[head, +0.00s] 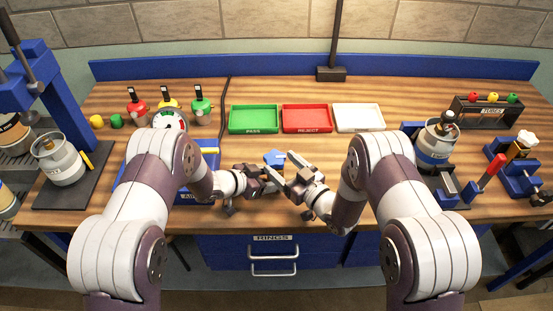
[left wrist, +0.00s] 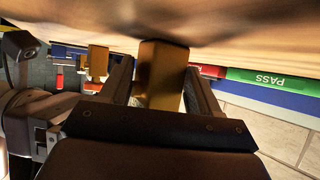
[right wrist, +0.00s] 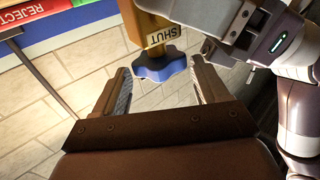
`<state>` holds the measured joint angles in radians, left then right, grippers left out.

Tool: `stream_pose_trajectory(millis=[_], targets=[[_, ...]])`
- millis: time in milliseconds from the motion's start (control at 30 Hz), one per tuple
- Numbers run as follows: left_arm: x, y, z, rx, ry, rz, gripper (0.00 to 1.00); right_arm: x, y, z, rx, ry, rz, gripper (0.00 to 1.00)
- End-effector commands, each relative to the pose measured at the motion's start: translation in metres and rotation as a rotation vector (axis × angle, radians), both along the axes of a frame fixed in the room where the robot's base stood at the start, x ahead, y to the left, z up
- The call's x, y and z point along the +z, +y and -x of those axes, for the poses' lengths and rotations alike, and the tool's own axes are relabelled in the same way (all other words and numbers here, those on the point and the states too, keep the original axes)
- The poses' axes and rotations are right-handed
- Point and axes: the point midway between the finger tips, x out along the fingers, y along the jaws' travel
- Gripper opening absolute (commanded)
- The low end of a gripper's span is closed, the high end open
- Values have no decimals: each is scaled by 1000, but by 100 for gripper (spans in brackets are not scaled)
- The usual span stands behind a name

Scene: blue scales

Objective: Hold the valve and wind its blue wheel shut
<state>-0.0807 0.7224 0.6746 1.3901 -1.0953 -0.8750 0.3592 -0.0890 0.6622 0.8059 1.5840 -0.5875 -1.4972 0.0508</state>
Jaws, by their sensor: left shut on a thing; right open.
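The valve shows in the right wrist view as a brass body (right wrist: 152,20) with a SHUT label (right wrist: 163,37) and a lobed blue wheel (right wrist: 160,66). In the head view the blue wheel (head: 274,157) is at the middle front, above the bench. My left gripper (head: 266,178) is shut on the valve's brass body, which stands between its fingers in the left wrist view (left wrist: 162,75). My right gripper (head: 288,169) is open. In its wrist view the wheel lies just ahead of and between its fingertips (right wrist: 163,76); contact cannot be told.
Behind the grippers lie a green PASS tray (head: 254,119), a red REJECT tray (head: 306,118) and a white tray (head: 358,118). A gas cylinder (head: 436,140) stands at right, another (head: 60,160) at left. A dial gauge (head: 170,120) stands behind my left arm.

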Motion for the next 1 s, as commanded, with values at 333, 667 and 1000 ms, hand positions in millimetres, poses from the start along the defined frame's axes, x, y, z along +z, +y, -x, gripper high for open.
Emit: stream_pose_trajectory(millis=[333,667,1000], targets=[[0,0,0,1,0,0,45,0,20,-24,1,1,1,73],[0,0,0,1,0,0,45,0,19,-24,1,0,1,36],[0,0,0,0,0,0,45,0,23,-23,-213,-1,0,36]])
